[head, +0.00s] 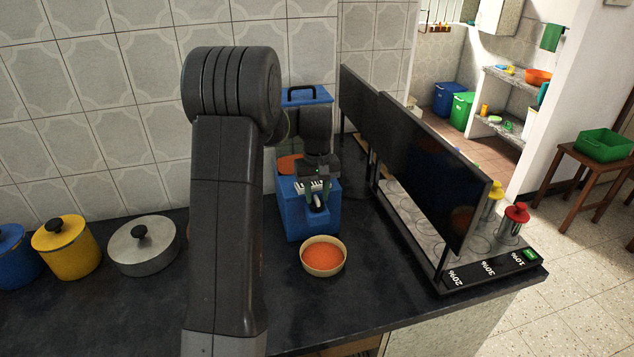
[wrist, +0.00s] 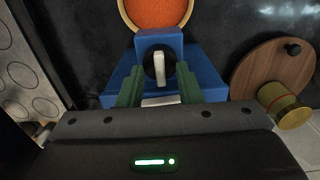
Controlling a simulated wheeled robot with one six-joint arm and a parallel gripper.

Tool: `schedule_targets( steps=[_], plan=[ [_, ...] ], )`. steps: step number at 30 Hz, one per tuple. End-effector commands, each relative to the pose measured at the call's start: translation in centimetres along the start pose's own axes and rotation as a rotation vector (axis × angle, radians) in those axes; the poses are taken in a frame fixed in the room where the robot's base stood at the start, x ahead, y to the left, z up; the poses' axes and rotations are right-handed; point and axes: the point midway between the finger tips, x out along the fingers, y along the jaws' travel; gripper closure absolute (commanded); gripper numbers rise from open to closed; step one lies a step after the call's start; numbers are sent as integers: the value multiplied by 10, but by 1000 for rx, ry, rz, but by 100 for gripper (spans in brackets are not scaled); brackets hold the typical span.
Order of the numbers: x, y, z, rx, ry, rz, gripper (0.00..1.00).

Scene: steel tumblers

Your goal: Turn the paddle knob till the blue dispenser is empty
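The blue dispenser (head: 293,216) stands on the dark counter against the tiled wall; it also shows in the wrist view (wrist: 208,80). An orange patch shows at its upper left, partly hidden by my arm, so I cannot tell its fill level. The pale paddle knob (wrist: 160,63) sticks out of a dark round opening in its front. My gripper (wrist: 160,72) is open, with one green finger on each side of the knob and gaps visible between. A bowl (head: 323,270) of orange grains sits in front of the dispenser, below the gripper.
A black screen (head: 435,165) stands close on the right over a tray marked with percentages, with red-topped (head: 514,218) and yellow containers behind. A steel lidded pot (head: 143,246) and yellow pot (head: 66,249) stand left. The wrist view shows a round wooden lid (wrist: 262,68).

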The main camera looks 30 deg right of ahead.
Motion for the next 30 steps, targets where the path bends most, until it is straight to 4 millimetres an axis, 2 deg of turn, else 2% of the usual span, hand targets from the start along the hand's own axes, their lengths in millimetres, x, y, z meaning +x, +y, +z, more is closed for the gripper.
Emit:
schedule_targets(
  steps=[5, 12, 18, 24, 30],
  plan=[
    [-25, 0, -1, 0, 6, 2, 68],
    [-81, 0, -1, 0, 5, 2, 68],
    [-117, 0, -1, 0, 4, 2, 68],
    [-134, 0, 0, 0, 3, 1, 68],
    [-136, 0, 0, 0, 1, 1, 68]
  ],
)
